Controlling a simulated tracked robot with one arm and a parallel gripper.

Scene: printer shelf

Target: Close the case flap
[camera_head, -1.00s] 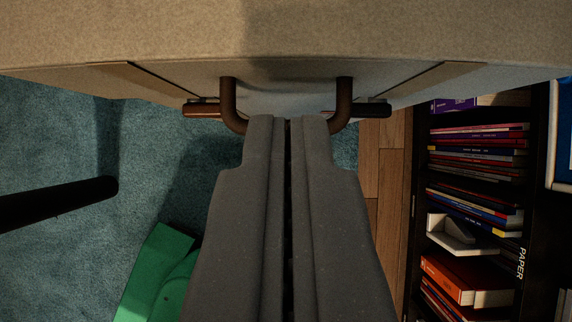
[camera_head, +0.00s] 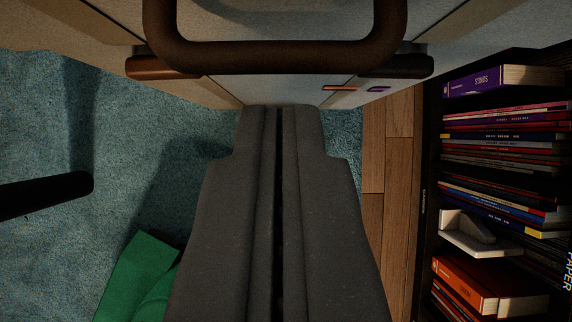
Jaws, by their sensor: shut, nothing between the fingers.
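The pale grey-beige case (camera_head: 105,68) spans the top of the view, close to the camera and partly cut off. Its thick brown U-shaped handle (camera_head: 275,55) is large across the top centre, between two dark brown end pieces. I cannot tell for sure which panel is the flap or how far it stands open. My gripper (camera_head: 280,108) points up the picture, below the handle bar. Its two dark grey fingers are shut together with nothing between them. The fingertips overlap the lower edge of the pale panel; I cannot tell whether they touch it.
A dark shelf of books and magazines (camera_head: 505,135) stands on the right, with a small white bracket-shaped object (camera_head: 475,235). A green object (camera_head: 140,280) lies lower left on blue carpet. A black rod (camera_head: 45,195) enters from the left. Wooden floor (camera_head: 385,180) shows beside the shelf.

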